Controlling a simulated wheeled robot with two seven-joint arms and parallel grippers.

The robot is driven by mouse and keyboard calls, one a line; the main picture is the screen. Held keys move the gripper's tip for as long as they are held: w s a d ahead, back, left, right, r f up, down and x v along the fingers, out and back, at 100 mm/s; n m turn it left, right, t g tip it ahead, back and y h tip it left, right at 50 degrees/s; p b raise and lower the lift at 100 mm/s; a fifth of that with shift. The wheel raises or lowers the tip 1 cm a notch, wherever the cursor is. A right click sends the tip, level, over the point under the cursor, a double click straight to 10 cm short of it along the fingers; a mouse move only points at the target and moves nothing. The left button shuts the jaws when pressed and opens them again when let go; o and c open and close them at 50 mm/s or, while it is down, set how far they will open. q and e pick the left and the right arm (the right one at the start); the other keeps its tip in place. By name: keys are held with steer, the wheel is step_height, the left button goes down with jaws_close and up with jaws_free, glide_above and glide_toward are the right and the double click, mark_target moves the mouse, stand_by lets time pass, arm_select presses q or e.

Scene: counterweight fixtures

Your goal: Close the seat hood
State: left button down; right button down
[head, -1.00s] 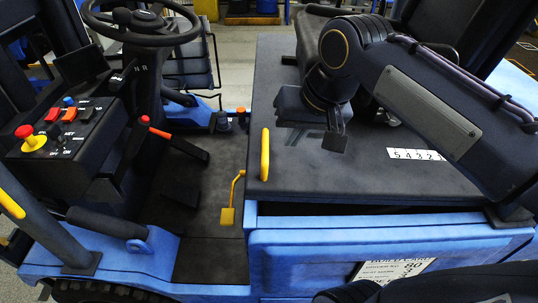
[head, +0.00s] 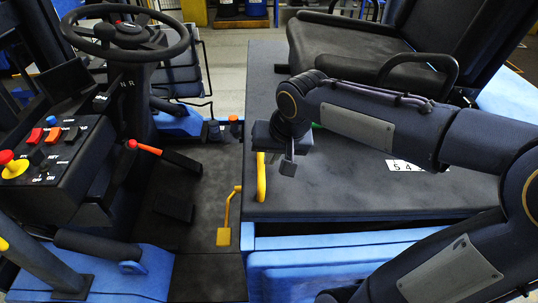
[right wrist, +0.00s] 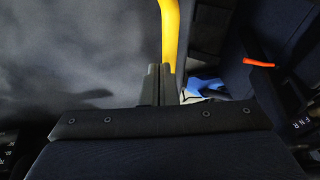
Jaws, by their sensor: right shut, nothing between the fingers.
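The seat hood (head: 350,190) is a dark grey panel on the blue truck body, with a dark gap under its near edge. A yellow handle (head: 261,177) stands at its left edge. My right gripper (head: 287,168) is shut and empty, low over the hood just right of the handle. In the right wrist view the shut fingers (right wrist: 153,85) point at the lower part of the yellow handle (right wrist: 169,35). I cannot tell whether they touch it. My left gripper is not in view.
The steering wheel (head: 126,32), a control panel (head: 45,145) and a red-tipped lever (head: 150,149) are at left.

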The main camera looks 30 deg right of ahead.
steer(key=shift+w+a+f, duration=0.1)
steer(key=shift+a+f, duration=0.15)
steer(key=shift+f, duration=0.15)
